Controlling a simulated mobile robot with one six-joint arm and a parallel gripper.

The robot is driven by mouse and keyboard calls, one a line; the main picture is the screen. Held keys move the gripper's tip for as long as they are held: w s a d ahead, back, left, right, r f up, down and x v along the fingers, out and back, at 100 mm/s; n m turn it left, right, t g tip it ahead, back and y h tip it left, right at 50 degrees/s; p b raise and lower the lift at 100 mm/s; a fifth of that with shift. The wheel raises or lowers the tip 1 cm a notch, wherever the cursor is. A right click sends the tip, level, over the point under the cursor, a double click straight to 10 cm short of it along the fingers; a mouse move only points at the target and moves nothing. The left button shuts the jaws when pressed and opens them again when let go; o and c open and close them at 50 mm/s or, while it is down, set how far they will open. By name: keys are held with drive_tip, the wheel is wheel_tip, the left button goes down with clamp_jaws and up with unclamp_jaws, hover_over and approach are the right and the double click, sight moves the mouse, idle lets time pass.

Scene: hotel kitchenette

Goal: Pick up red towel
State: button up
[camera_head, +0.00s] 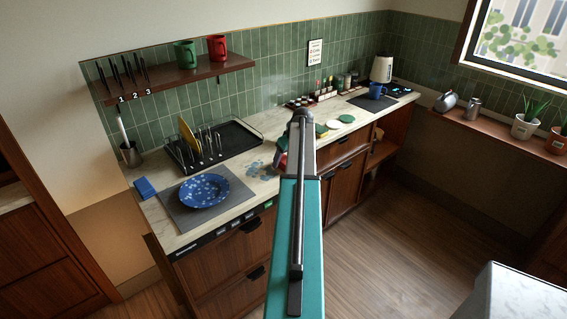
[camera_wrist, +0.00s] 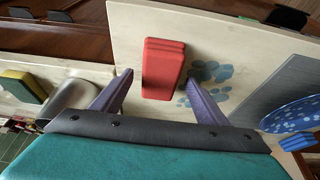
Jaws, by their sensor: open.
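The red towel (camera_wrist: 163,60) is a folded red block lying on the pale counter, seen in the wrist view. My gripper (camera_wrist: 158,77) is open, its two purple fingers spread apart on either side of the towel's near part in the picture. Nothing is clamped, and the height of the fingers over the counter is hard to tell. In the head view only a small bit of red (camera_head: 281,161) shows beside my arm, which hides most of that spot.
Blue splash-like marks (camera_wrist: 208,72) are beside the towel. A blue speckled plate (camera_head: 204,190) rests on a grey mat (camera_head: 177,210), with a folded blue cloth (camera_head: 145,188) nearby. A dish rack (camera_head: 213,145) stands behind.

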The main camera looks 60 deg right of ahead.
drive_tip(key=shift+w+f, duration=0.2)
drive_tip(key=shift+f, duration=0.3)
drive_tip(key=shift+f, duration=0.15)
idle(0.6)
drive_tip(key=c, duration=1.1)
